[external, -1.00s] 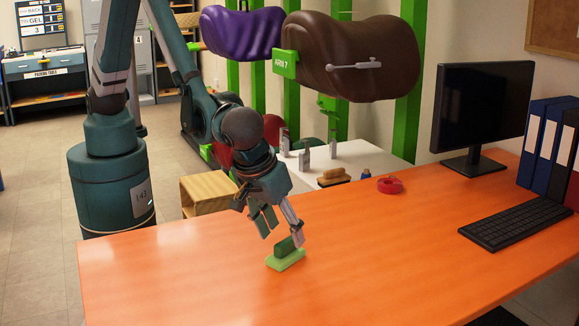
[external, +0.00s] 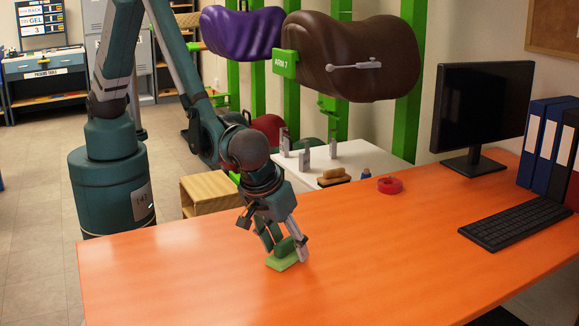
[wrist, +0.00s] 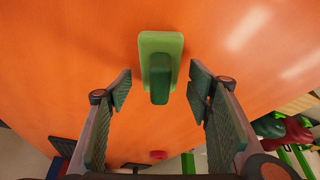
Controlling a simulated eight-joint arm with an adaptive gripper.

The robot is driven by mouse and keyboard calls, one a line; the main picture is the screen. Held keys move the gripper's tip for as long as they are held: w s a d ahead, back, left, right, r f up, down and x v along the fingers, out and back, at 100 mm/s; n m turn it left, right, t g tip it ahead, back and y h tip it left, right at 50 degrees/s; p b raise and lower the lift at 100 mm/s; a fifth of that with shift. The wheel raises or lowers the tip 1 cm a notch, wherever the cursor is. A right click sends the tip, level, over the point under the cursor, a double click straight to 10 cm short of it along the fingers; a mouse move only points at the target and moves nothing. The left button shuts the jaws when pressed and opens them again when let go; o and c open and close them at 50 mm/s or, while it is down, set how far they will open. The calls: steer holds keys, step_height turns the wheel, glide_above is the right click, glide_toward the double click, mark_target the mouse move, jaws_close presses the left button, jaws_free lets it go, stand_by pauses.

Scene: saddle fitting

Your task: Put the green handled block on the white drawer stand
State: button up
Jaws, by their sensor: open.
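The green handled block (external: 283,265), a light green base with a darker green handle, lies on the orange table near its front left part. In the wrist view the block (wrist: 161,43) is at top centre, with its handle running lengthwise. My gripper (external: 284,247) is open and low over the block, its fingers on either side of the handle in the external view. In the wrist view the fingertips (wrist: 160,88) are apart, with the handle's near end between them; contact is not visible. The white stand (external: 372,158) is behind the table; its drawers are not visible.
The stand holds several grey metal tools (external: 304,160) and a brown brush (external: 333,177). A red tape roll (external: 390,185) is on the table's back edge. A monitor (external: 482,110), keyboard (external: 520,222) and binders (external: 550,145) occupy the right. The table's middle is clear.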

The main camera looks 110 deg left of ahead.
mark_target(287, 239)
steer(key=shift+c, duration=0.5)
steer(key=c, duration=1)
steer(key=shift+r, duration=0.1)
steer(key=shift+r+p, duration=1)
steer(key=shift+r, duration=3.95)
steer(key=shift+a+f, duration=0.1)
steer(key=shift+a, duration=0.05)
steer(key=shift+w+a+f+m, duration=0.15)
steer(key=shift+w+a+m, duration=0.2)
steer(key=shift+a, duration=0.25)
steer(key=shift+w+a+f+m+t+h, duration=0.6)
steer(key=shift+a+m, duration=1.55)
steer(key=shift+a, duration=2.15)
steer(key=shift+w+a+f+m+t+h, duration=0.3)
steer(key=shift+w+a+m+h, duration=0.65)
steer(key=shift+a+m, duration=2.25)
steer(key=shift+w+a+f+m+t+h, duration=0.45)
steer(key=shift+w+a+m, duration=0.65)
steer(key=shift+a, duration=4.25)
